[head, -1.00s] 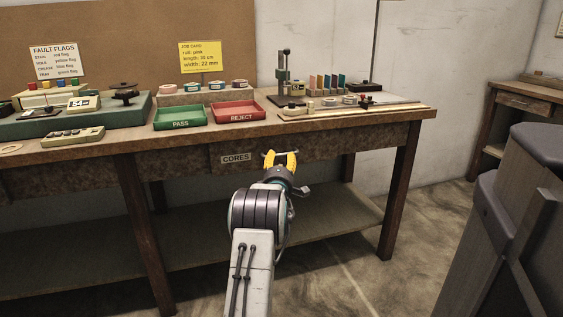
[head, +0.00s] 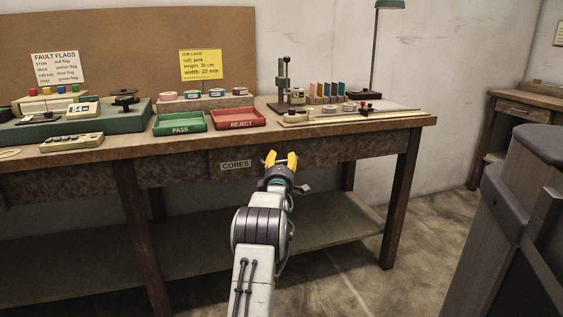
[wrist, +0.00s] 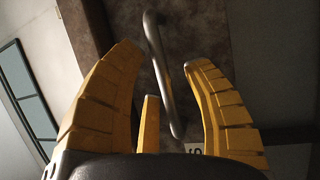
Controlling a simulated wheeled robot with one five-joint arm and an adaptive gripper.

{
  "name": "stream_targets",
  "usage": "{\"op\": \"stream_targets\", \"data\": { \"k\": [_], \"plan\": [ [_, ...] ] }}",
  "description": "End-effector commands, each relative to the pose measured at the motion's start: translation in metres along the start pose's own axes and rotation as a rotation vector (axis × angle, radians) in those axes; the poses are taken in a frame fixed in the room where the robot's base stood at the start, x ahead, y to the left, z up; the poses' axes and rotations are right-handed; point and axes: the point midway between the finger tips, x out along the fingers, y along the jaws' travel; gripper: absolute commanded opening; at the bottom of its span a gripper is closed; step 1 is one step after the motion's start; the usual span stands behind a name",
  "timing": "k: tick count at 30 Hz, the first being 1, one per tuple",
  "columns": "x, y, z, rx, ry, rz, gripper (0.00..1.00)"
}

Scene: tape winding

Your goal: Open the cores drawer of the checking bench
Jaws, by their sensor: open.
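My gripper (head: 281,158) has yellow fingers and is open in front of the drawer, just right of the label. In the wrist view a grey metal bar handle (wrist: 160,75) runs between the open fingers of my gripper (wrist: 168,58). I cannot tell whether the fingers touch it. A corner of the label (wrist: 195,149) shows beside the right finger. In the head view my gripper mostly hides the handle.
The checking bench (head: 330,133) carries a green PASS tray (head: 180,123), a red REJECT tray (head: 238,118), tape rolls and a stand. A lower shelf (head: 335,217) runs beneath. A dark wooden piece (head: 515,230) stands close at the right.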

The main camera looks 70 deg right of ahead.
Motion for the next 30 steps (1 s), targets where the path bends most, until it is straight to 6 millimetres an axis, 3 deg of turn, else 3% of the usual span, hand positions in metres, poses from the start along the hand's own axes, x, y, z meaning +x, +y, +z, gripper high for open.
{"op": "stream_targets", "data": {
  "k": [17,30],
  "plan": [
    [-0.0002,-0.0003,-0.0001,0.0,0.0,0.0,0.0],
    [0.0039,-0.0008,0.0002,0.001,0.0,-0.002,0.0]
  ]
}}
